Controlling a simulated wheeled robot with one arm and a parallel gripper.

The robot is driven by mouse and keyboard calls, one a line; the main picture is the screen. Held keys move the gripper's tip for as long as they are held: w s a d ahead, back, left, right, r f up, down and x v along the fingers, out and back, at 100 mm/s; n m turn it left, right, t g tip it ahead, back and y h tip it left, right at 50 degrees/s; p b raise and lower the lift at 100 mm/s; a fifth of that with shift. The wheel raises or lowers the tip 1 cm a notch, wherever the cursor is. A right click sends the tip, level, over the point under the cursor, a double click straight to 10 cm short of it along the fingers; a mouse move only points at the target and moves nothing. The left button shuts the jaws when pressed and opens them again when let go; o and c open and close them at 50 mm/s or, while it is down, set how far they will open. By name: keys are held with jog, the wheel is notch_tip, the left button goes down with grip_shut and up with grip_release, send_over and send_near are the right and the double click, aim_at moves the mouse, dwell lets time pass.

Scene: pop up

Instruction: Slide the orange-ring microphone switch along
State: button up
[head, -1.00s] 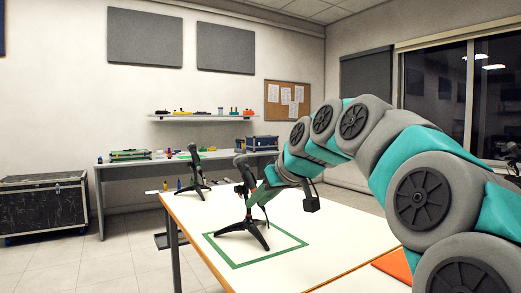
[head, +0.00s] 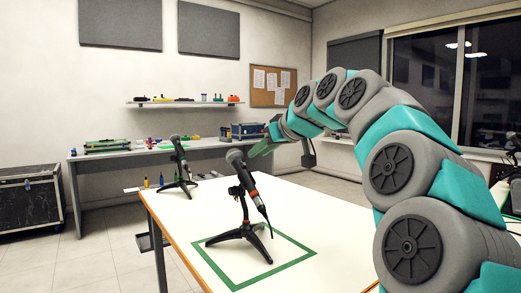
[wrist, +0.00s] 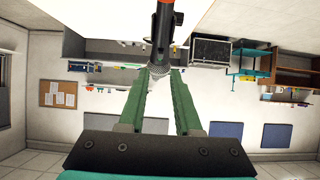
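The orange-ring microphone (head: 243,170) is black with a grey mesh head and an orange ring, tilted on a small tripod stand (head: 240,232). The stand is inside a green square outline on the white table (head: 312,205). My gripper (head: 256,151) is just right of and above the microphone's head in the head view. In the wrist view, the green fingers of my gripper (wrist: 160,72) are apart. The microphone's mesh head (wrist: 158,70) shows between or just beyond their tips, and the orange ring shows at the top edge. The switch itself is too small to make out.
A second microphone (head: 178,158) on a tripod stands at the table's far left corner. A grey bench (head: 110,158) with cases and small items is behind. The table around the green outline is clear.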

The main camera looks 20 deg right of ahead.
aim_at(244, 163)
jog(key=x, duration=0.7)
jog(key=shift+s+p, duration=0.1)
jog(key=shift+p, duration=0.25)
jog(key=shift+f, duration=0.1)
jog(key=shift+c, duration=0.3)
grip_shut()
